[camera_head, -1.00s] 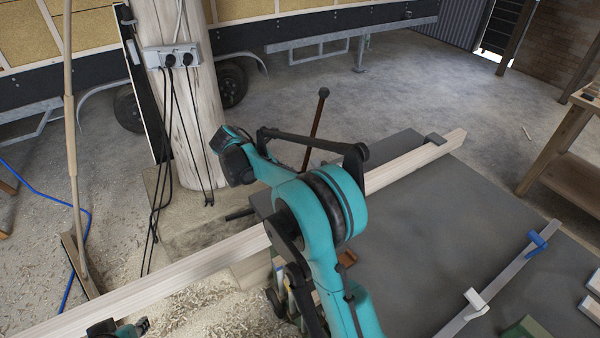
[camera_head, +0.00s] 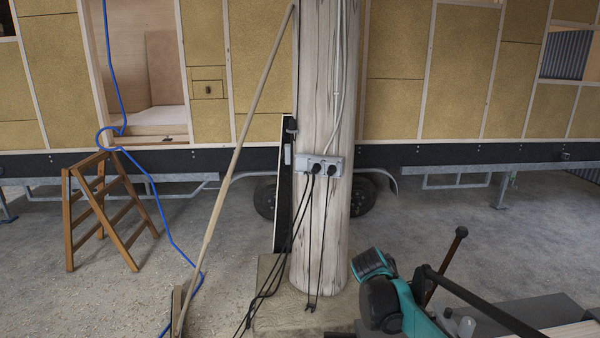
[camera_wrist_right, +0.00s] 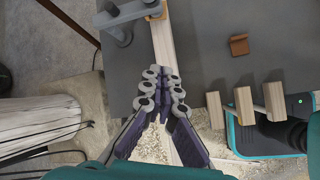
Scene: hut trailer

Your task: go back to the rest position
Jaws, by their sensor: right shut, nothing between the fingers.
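My right gripper (camera_wrist_right: 162,95) shows in the right wrist view with its fingertips together and nothing between them. It is over a long pale timber beam (camera_wrist_right: 162,42) at the edge of the grey bench top (camera_wrist_right: 215,50). In the head view part of my teal arm (camera_head: 412,308) shows at the lower right, but no gripper is visible there. My left gripper is in neither view.
A wooden post (camera_head: 325,215) with sockets and hanging cables stands ahead, with a broom (camera_head: 222,195) leaning against it. A wooden stepladder (camera_head: 105,210) and a blue hose (camera_head: 172,235) are at left. Several wood blocks (camera_wrist_right: 243,104) lie near the bench edge.

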